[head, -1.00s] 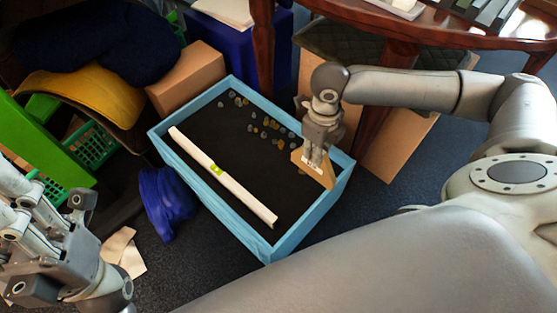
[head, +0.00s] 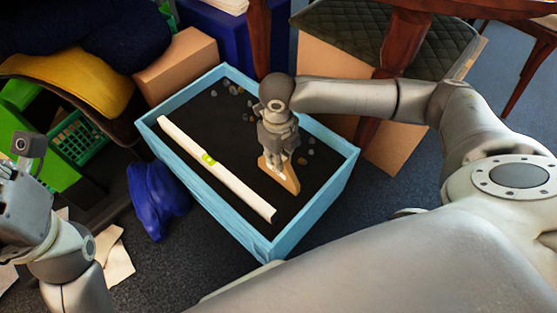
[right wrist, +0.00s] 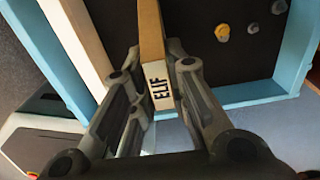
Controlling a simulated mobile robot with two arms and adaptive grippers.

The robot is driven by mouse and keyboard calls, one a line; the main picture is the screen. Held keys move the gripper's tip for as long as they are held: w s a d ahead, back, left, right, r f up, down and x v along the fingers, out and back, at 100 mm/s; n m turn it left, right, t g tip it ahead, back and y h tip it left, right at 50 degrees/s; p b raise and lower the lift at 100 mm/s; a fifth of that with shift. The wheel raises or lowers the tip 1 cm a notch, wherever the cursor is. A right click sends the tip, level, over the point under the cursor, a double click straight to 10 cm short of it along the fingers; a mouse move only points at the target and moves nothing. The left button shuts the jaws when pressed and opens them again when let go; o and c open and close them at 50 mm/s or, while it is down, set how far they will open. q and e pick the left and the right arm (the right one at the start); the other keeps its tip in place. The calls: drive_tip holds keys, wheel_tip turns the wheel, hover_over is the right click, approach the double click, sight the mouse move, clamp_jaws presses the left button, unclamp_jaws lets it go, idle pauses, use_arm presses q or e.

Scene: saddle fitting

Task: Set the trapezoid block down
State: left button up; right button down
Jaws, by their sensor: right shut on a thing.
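The trapezoid block (head: 286,176) is tan wood, over the dark bed of a light blue box in the head view. My right gripper (head: 277,158) is shut on it from above. In the right wrist view the block (right wrist: 151,35) stands between the fingers of the gripper (right wrist: 155,80), with a white label reading "ELIF" on its edge. I cannot tell whether its lower edge touches the bed. My left gripper (head: 22,180) is at the left edge of the head view, away from the box; its fingertips do not show clearly.
The blue box (head: 220,222) has raised walls. A long white bar (head: 232,181) with a yellow-green mark lies in it, left of the block. Several small stones (head: 232,90) lie toward the back. A blue cloth bundle (head: 155,198) and a cardboard box (head: 178,66) stand outside.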

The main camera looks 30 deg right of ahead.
drive_tip(key=shift+f, duration=0.25)
drive_tip(key=c, duration=1.4)
unclamp_jaws()
drive_tip(key=shift+f, duration=0.1)
